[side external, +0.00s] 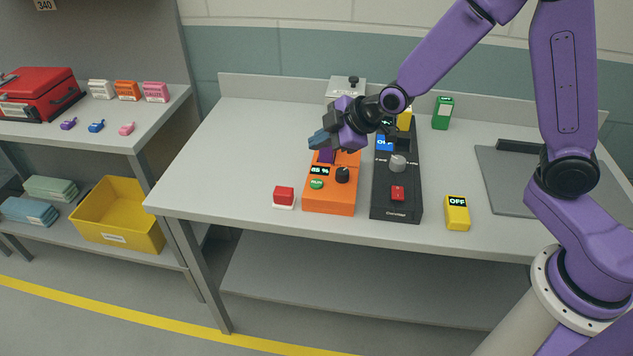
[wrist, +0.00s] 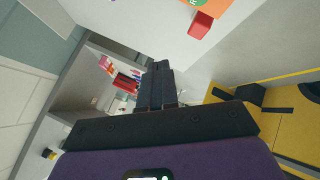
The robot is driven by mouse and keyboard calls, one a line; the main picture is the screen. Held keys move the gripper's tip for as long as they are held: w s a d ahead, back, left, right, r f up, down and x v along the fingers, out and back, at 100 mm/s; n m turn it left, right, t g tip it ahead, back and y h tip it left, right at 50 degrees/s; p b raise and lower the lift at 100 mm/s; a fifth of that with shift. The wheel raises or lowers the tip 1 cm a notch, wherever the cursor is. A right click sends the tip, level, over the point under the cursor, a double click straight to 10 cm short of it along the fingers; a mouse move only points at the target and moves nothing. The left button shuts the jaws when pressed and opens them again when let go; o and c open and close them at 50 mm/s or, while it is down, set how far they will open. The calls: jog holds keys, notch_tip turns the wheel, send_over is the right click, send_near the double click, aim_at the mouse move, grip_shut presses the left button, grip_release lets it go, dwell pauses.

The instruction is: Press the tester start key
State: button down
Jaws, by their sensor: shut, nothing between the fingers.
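An orange box (side external: 331,199) lies on the grey bench with a small display, a round green key marked RUN (side external: 316,184) and a black knob (side external: 342,174). No label reading "tester" is legible. My gripper (side external: 318,139) is shut and empty, pointing left above the back part of the orange box, apart from the green key. In the wrist view my shut fingers (wrist: 160,68) point away from the box. A corner of the orange box (wrist: 232,8) and part of the green key (wrist: 197,2) show at the top edge there.
A black panel (side external: 381,204) with a red switch and grey knob stands right of the orange box. A red-topped block (side external: 284,195) sits to its left; a yellow unit reading OFF (side external: 457,212) is farther right. The bench's left part (side external: 225,160) is clear.

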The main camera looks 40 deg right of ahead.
aim_at(320, 185)
jog(key=shift+f, duration=3.9)
jog(key=shift+f, duration=0.15)
jog(key=shift+f, duration=0.3)
jog(key=shift+f, duration=0.35)
jog(key=shift+r, duration=0.8)
jog(key=shift+r, duration=2.5)
